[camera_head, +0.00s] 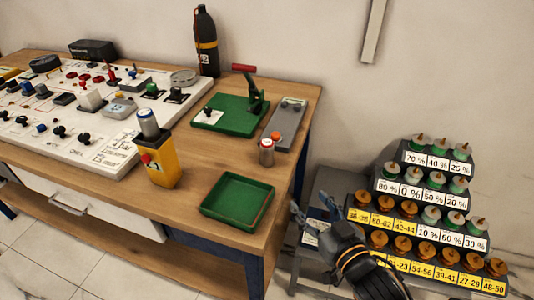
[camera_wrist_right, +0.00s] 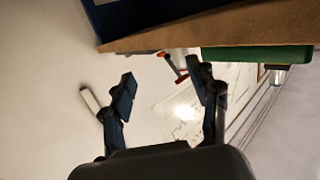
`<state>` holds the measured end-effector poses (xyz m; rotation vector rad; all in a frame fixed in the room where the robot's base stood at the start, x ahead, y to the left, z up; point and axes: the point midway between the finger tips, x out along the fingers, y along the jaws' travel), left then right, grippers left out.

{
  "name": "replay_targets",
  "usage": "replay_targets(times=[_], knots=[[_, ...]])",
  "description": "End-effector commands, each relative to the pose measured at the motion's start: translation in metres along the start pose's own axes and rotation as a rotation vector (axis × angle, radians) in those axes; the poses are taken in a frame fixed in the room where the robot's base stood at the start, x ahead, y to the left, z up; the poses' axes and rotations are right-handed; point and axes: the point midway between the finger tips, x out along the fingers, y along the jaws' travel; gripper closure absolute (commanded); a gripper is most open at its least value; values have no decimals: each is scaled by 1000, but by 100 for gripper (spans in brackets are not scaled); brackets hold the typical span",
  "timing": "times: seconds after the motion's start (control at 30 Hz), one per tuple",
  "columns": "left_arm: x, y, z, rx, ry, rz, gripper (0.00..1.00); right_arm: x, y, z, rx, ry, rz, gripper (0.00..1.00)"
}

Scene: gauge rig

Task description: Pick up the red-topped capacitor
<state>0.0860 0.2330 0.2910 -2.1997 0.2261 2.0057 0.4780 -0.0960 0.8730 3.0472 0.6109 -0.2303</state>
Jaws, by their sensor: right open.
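The red-topped capacitor (camera_head: 266,154) is a small silvery can with a reddish top. It stands upright on the wooden table near its right edge, behind the green tray and beside a grey device. My right gripper (camera_head: 308,205) is open and empty, right of the table edge and in front of the stepped rack. It is clearly apart from the capacitor. In the right wrist view its two spread fingers (camera_wrist_right: 165,88) show with nothing between them. I cannot make out the capacitor for sure in that view. My left gripper is not in view.
The empty green tray (camera_head: 204,205) lies at the table's front right corner. A yellow tester (camera_head: 160,165) with a silver cylinder on top stands left of it. A green press (camera_head: 230,123) with a red handle and a grey device (camera_head: 287,127) are behind. The stepped rack (camera_head: 405,157) is at right.

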Motion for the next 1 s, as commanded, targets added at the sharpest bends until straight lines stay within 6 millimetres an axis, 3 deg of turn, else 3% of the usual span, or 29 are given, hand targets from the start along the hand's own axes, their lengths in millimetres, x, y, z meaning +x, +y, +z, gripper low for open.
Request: replay_targets(times=[0.1, 0.2, 0.6, 0.87, 1.0], knots=[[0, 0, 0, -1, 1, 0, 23, 7, -13, -22, -13, 105, -71, 40], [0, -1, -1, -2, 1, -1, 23, 12, -19, -31, -14, 146, -100, 40], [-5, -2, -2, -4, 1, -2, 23, 81, -27, -43, -12, 153, -105, 40], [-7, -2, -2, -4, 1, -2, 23, 101, -29, -46, -14, 151, -105, 40], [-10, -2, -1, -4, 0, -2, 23, 122, -30, -51, -14, 151, -104, 40]])
